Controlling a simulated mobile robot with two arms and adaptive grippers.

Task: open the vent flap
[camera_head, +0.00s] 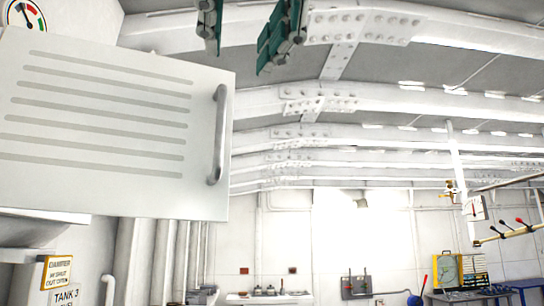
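The vent flap (100,185) is a large white panel with several long grey slots, filling the left of the head view. A grey vertical bar handle (221,135) is fixed near its right edge. I cannot tell how far the flap stands from the wall behind it. My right gripper (245,32) shows at the top edge, with two dark fingers with green pads spread wide apart and nothing between them. It appears above and to the right of the handle, apart from it. Its upper part is cut off by the frame. My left gripper is not in view.
A round gauge (24,14) sits at the top left. A danger sign (57,272) and pipes are below the flap. White riveted beams cross overhead. A dial on a post (475,209) and a bench stand at the right. The space right of the handle looks clear.

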